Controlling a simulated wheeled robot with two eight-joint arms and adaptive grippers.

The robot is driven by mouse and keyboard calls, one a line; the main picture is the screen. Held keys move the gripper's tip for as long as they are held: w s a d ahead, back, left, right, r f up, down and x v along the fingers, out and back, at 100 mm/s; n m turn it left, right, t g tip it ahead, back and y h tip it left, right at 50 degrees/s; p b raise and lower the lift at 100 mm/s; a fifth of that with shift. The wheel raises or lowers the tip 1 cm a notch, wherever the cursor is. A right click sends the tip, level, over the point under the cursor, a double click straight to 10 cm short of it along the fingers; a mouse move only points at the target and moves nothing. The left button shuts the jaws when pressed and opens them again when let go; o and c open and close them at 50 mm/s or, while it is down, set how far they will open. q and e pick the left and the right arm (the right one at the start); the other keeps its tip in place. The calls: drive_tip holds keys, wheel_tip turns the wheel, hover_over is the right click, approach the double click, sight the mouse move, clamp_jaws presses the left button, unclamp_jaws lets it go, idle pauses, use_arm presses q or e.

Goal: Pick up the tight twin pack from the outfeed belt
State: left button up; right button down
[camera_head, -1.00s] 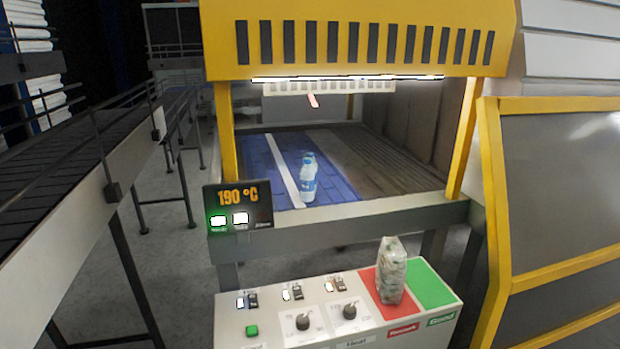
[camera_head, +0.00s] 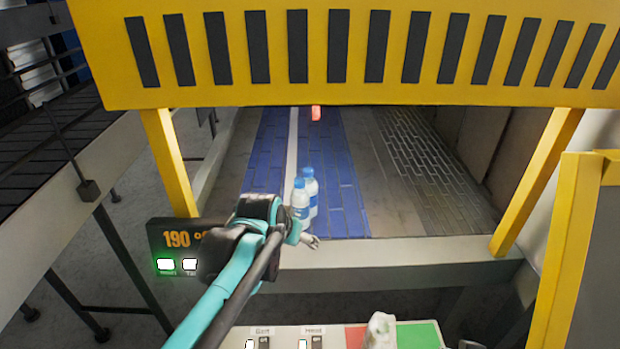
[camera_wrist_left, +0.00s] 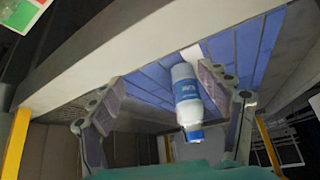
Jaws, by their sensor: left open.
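The twin pack (camera_head: 312,192), clear bottles with blue caps and blue-white labels, stands upright near the front end of the blue outfeed belt (camera_head: 345,205). My left gripper (camera_head: 311,240) is open at the belt's front edge, just in front of the pack; my arm hides the pack's lower part. In the left wrist view, the pack (camera_wrist_left: 186,97) shows as one bottle, seen between the spread fingers of my left gripper (camera_wrist_left: 162,77). A gap shows at the left finger; whether the right finger touches I cannot tell. How tight the wrap is cannot be seen. My right gripper is not in view.
A yellow slotted hood (camera_head: 370,55) hangs over the belt, with yellow posts (camera_head: 170,160) at both sides. A grey front rail (camera_head: 400,252) and a 190 °C display (camera_head: 180,240) are close to my arm. A wrapped pack (camera_head: 381,331) stands on the panel below.

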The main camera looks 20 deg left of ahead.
sight(302, 177)
use_arm(q)
drive_tip(key=w+r+p, duration=0.2)
drive_tip(key=w, duration=0.2)
drive_tip(key=w+a+r+p, duration=0.1)
drive_tip(key=w+r+p, duration=0.1)
drive_tip(key=w, duration=0.2)
drive_tip(key=w+a+r+p, duration=0.1)
drive_tip(key=w+r+p, duration=0.1)
drive_tip(key=w+r, duration=0.1)
drive_tip(key=shift+w, duration=0.45)
drive_tip(key=shift+m, duration=0.3)
drive_tip(key=w, duration=0.1)
drive_tip(key=w+p, duration=0.1)
drive_tip(key=w, duration=0.1)
drive_tip(key=w+p, duration=0.1)
drive_tip(key=w, duration=0.1)
drive_tip(key=shift+a, duration=0.3)
drive_tip(key=shift+x, duration=0.75)
drive_tip(key=x, duration=0.6)
drive_tip(key=shift+d+f, duration=0.15)
drive_tip(key=shift+f, duration=0.1)
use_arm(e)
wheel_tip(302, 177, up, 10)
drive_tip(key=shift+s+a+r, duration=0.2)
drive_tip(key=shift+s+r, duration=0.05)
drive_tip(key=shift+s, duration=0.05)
use_arm(q)
drive_tip(key=shift+c, duration=0.3)
clamp_jaws()
drive_tip(key=shift+r, duration=0.15)
